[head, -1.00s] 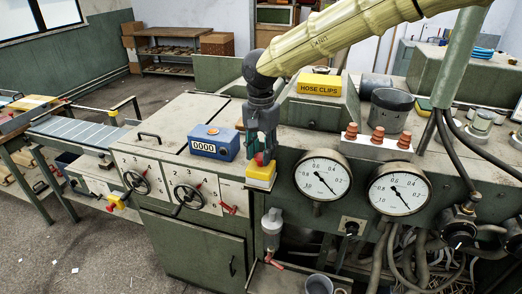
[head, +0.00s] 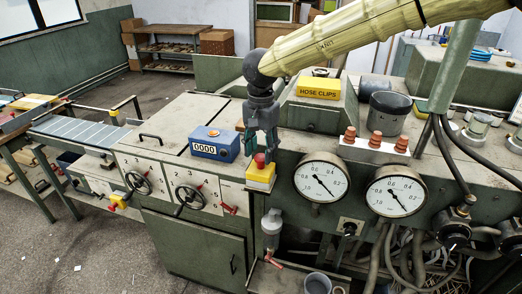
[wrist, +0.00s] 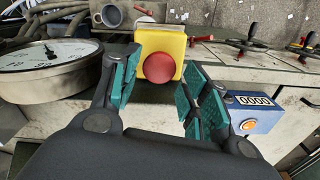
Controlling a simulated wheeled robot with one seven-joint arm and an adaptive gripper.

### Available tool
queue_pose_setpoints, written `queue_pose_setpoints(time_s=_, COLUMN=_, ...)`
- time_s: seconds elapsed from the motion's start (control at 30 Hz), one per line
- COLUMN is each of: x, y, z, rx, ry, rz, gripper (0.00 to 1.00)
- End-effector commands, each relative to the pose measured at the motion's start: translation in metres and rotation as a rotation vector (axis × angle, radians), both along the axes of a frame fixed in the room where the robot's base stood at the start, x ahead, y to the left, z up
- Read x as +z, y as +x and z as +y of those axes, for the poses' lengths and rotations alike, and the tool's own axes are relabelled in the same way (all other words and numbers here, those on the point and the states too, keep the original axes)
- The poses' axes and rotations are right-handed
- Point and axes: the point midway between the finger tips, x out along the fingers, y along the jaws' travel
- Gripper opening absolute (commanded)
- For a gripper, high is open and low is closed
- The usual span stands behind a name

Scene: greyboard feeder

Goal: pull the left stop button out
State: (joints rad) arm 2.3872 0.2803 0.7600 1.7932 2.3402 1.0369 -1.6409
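A red mushroom stop button (head: 259,159) sits on a yellow box (head: 260,177) on the front of the green-grey machine, left of the gauges. In the wrist view the round red button (wrist: 160,68) faces me on its yellow box (wrist: 172,40). My gripper (head: 262,148) is right at this button. Its teal-padded fingers are open on either side, and no contact with the button is visible. Another red and yellow button (head: 115,203) is low at the far left, beside a handwheel; my gripper is well away from it.
A blue counter box (head: 214,143) reading 0000 stands close to the left of my gripper. Two round gauges (head: 322,178) are close on the right. Handwheels (head: 190,197) and red levers are on the front panel. A filter bowl (head: 271,222) hangs below the yellow box.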

Motion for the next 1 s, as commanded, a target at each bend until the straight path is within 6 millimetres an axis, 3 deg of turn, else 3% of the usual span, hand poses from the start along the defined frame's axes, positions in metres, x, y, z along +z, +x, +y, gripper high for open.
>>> queue_pose_setpoints(time_s=0.47, x=0.005, y=-0.001, z=0.000, rx=0.001, ry=-0.001, rz=0.004, gripper=0.56)
queue_pose_setpoints(time_s=1.0, x=0.094, y=-0.001, z=-0.001, rx=0.000, ry=0.001, rz=0.003, gripper=0.56)
